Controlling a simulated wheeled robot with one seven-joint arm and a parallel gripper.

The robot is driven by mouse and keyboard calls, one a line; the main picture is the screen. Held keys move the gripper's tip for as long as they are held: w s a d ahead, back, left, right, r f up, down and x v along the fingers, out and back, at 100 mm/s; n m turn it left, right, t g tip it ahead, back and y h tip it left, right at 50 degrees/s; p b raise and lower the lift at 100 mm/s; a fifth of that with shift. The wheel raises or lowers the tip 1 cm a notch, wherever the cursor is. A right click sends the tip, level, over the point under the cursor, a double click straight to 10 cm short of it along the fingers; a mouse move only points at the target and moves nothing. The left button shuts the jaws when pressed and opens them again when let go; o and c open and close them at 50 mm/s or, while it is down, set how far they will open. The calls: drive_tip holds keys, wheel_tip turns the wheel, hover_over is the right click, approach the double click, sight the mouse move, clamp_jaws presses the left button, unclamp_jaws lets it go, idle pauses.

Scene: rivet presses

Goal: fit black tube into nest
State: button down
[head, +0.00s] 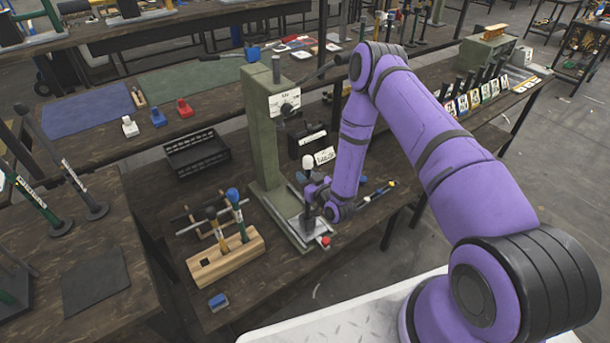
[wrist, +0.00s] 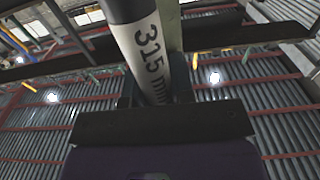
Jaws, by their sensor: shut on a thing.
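The black tube (wrist: 148,45) has a white label reading "315 mm" and rises between the fingers of my gripper (wrist: 155,90) in the wrist view. My gripper (head: 313,192) is shut on it, with the tube roughly upright over the base of the green press in the head view. The press base has a light metal plate (head: 293,222) with a dark round part (head: 308,225) on it, probably the nest. The tube's lower end is close above this part; I cannot tell whether they touch. The arm hides part of the area.
The green press column (head: 262,130) stands just left of my gripper. A wooden block (head: 225,258) with upright tools is at the front left. A black bin (head: 196,154) sits behind it. A red knob (head: 324,241) is at the plate's front. A blue block (head: 218,301) lies near the edge.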

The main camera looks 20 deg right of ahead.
drive_tip(key=shift+f, duration=0.5)
drive_tip(key=c, duration=0.9)
unclamp_jaws()
drive_tip(key=v, duration=1)
drive_tip(key=shift+s+d, duration=0.15)
drive_tip(key=shift+s, duration=0.25)
